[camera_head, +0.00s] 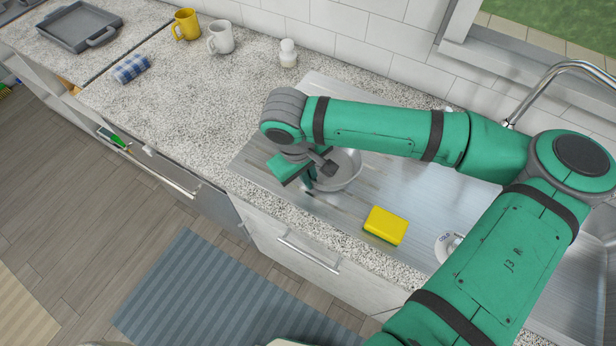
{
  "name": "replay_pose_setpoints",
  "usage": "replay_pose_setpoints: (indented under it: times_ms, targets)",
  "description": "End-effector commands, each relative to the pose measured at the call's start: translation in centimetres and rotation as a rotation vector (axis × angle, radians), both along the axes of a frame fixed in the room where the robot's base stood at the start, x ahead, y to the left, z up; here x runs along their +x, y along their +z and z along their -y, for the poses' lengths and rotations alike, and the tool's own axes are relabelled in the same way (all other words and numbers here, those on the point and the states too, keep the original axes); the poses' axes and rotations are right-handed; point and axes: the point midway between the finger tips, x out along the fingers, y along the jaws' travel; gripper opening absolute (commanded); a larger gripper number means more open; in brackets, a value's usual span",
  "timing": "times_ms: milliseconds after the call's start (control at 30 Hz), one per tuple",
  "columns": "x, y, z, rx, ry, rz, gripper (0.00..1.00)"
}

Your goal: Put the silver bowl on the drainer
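The silver bowl (348,171) stands upright on the ridged steel drainer (345,210), left of the sink basin. It is partly hidden behind my gripper and arm. My gripper (318,178) is at the bowl's left side, with its dark fingers down at the near-left rim. One finger appears over the inside of the bowl and the other near its outer wall. I cannot tell whether the fingers are touching the rim or how far apart they are.
A yellow sponge (386,225) lies on the drainer, right of the bowl. A white bottle (288,54), white mug (220,38) and yellow mug (186,25) stand near the wall. A curved faucet (545,85) is at right. The left counter (190,100) is mostly clear.

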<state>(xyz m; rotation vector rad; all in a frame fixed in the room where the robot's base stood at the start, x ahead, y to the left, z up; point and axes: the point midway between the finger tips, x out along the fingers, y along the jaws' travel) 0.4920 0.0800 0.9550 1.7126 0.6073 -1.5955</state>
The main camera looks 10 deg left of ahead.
Motion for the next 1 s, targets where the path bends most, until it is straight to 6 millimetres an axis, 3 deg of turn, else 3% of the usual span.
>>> replay_pose_setpoints:
  times_ms: [533, 633, 1000]
  targets:
    - [0.01, -1.22, 0.07, 0.000, -0.001, 0.000, 0.00]
    - [0.01, -1.20, 0.08, 0.000, -0.001, 0.000, 0.21]
    - [0.04, -0.91, 0.13, -0.001, -0.002, 0.002, 0.21]
